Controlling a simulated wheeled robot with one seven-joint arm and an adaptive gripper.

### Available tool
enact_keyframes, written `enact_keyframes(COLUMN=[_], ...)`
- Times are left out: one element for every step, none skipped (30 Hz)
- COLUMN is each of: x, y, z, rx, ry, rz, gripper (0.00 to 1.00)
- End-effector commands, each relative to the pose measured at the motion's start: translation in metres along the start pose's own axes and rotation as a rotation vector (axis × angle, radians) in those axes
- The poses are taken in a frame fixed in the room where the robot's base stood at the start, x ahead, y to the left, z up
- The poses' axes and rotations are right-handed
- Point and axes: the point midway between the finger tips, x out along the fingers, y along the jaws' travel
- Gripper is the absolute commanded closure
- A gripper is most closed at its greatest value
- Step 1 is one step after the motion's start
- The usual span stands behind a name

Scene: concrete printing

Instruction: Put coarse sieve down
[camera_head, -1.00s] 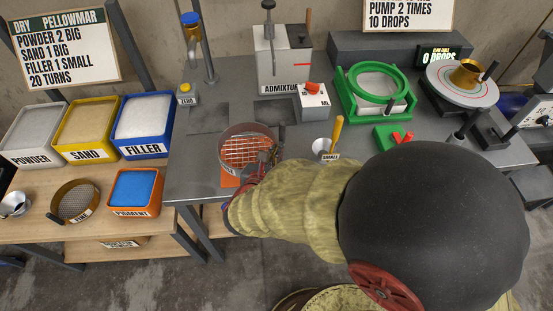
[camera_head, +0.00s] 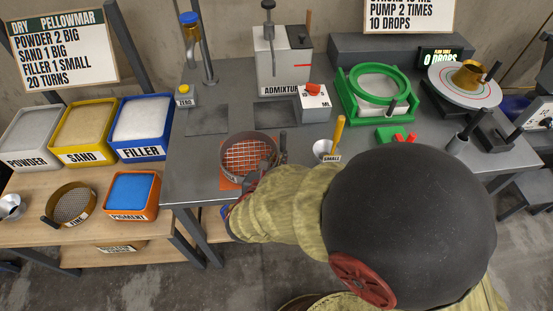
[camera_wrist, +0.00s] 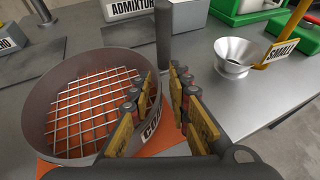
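The coarse sieve (camera_head: 224,152) is a round brown-grey pan with a wire mesh. It appears to rest level on an orange mat (camera_head: 229,184) on the grey bench. In the wrist view, the sieve (camera_wrist: 45,125) fills the left side, with orange showing through its mesh and a partly hidden label near my gripper. An upright dark handle (camera_wrist: 163,35) stands just beyond my fingertips. My gripper (camera_wrist: 164,78) has its fingers apart, with a visible gap at the sieve's right side. In the head view, my gripper (camera_head: 270,160) is at the sieve's right edge, partly hidden by my arm.
A small metal funnel-shaped cup (camera_head: 322,151) labelled SMALL stands to the right. The admixture box (camera_head: 278,62) and a zero-button scale (camera_head: 184,96) are behind. A green ring frame (camera_head: 349,90) is further right. Powder, sand and filler bins (camera_head: 145,152) stand left.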

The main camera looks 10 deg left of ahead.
Motion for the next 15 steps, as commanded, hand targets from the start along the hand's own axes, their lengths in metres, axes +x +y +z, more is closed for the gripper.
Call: enact_keyframes(x=[0.000, 0.000, 0.000, 0.000, 0.000, 0.000, 0.000, 0.000, 0.000, -0.001, -0.001, -0.002, -0.005, -0.009, -0.015], y=[0.000, 0.000, 0.000, 0.000, 0.000, 0.000, 0.000, 0.000, 0.000, 0.000, 0.000, 0.000, 0.001, 0.001, 0.001], z=[0.000, 0.000, 0.000, 0.000, 0.000, 0.000, 0.000, 0.000, 0.000, 0.001, 0.002, 0.004, 0.004, 0.004, 0.004], rx=[0.000, 0.000, 0.000, 0.000, 0.000, 0.000, 0.000, 0.000, 0.000, 0.000, 0.000, 0.000, 0.000, 0.000, -0.001], ry=[0.000, 0.000, 0.000, 0.000, 0.000, 0.000, 0.000, 0.000, 0.000, 0.000, 0.000, 0.000, 0.000, 0.000, 0.000], rz=[0.000, 0.000, 0.000, 0.000, 0.000, 0.000, 0.000, 0.000, 0.000, 0.000, 0.000, 0.000, 0.001, 0.002, 0.003], gripper=[0.77, 0.77, 0.77, 0.77, 0.77, 0.77, 0.77, 0.77, 0.77, 0.77, 0.77, 0.77, 0.77, 0.77, 0.77])
